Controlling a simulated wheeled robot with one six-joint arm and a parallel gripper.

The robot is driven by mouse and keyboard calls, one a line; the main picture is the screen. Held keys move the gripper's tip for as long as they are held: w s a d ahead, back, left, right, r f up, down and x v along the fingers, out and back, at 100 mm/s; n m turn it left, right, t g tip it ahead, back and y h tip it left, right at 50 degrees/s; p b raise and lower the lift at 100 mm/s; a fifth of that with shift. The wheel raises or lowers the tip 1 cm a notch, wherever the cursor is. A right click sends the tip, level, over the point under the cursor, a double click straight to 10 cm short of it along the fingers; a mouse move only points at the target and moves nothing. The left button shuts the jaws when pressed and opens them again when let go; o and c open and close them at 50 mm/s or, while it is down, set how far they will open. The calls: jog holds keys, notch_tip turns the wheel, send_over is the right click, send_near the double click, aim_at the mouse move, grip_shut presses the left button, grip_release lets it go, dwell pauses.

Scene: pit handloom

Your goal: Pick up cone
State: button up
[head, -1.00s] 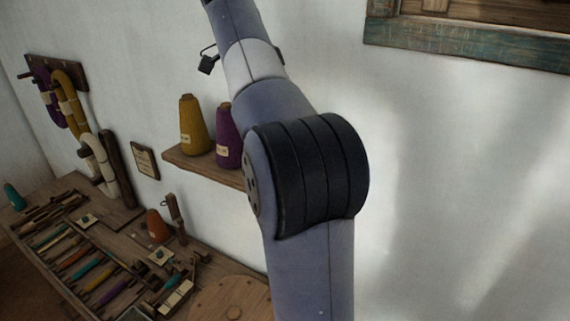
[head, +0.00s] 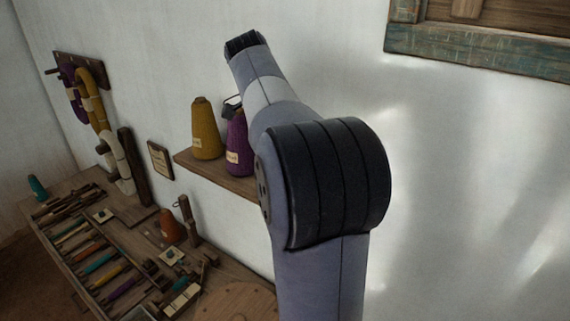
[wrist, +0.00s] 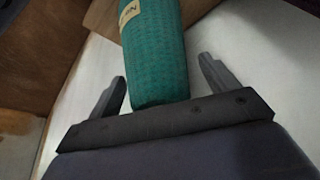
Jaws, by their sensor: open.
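In the wrist view a teal cone of yarn (wrist: 155,55) with a cream label lies between the two fingers of my gripper (wrist: 163,70). The fingers are spread, with a gap to the cone on each side. Its upper end is cut off by the picture edge. In the head view a mustard cone (head: 206,132) and a purple cone (head: 238,150) stand upright on a wooden wall shelf (head: 205,174). My arm hides the shelf's right part, and no teal cone shows there. My gripper's fingers cannot be made out in the head view.
A workbench (head: 222,262) below holds an orange cone-shaped item (head: 172,226), a small teal item (head: 37,187) and several coloured tools. Yarn hanks (head: 97,100) hang from a wall rack at left. A wood-framed window (head: 480,48) is at upper right.

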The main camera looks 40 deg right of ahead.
jog(key=shift+d+f, duration=0.1)
jog(key=shift+f, duration=0.1)
jog(key=shift+c, duration=0.3)
jog(key=c, duration=1.4)
jog(key=shift+c, duration=0.2)
